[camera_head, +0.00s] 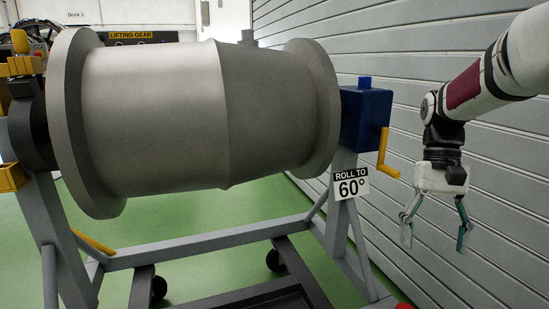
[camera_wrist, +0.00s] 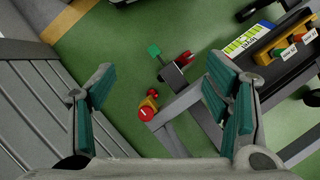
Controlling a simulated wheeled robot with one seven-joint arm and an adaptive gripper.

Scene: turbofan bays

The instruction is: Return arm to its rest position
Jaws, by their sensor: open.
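My gripper (camera_head: 434,235) hangs with its fingers pointing down at the right of the head view, beside the stand's right end and in front of the grey slatted wall. It is open and nothing is between its fingers. In the wrist view the teal-padded fingers of my gripper (camera_wrist: 163,100) are spread wide apart, with green floor and part of the stand beyond them. My arm comes in from the upper right of the head view, bent down at the wrist.
A large grey turbofan casing (camera_head: 190,115) lies horizontally on a grey stand (camera_head: 210,245). A blue gearbox (camera_head: 366,120) with a yellow crank (camera_head: 386,155) sits at its right, above a "ROLL TO 60°" sign (camera_head: 350,184). The slatted wall (camera_head: 400,50) is close behind my gripper. A red-and-yellow object (camera_wrist: 148,108) shows below.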

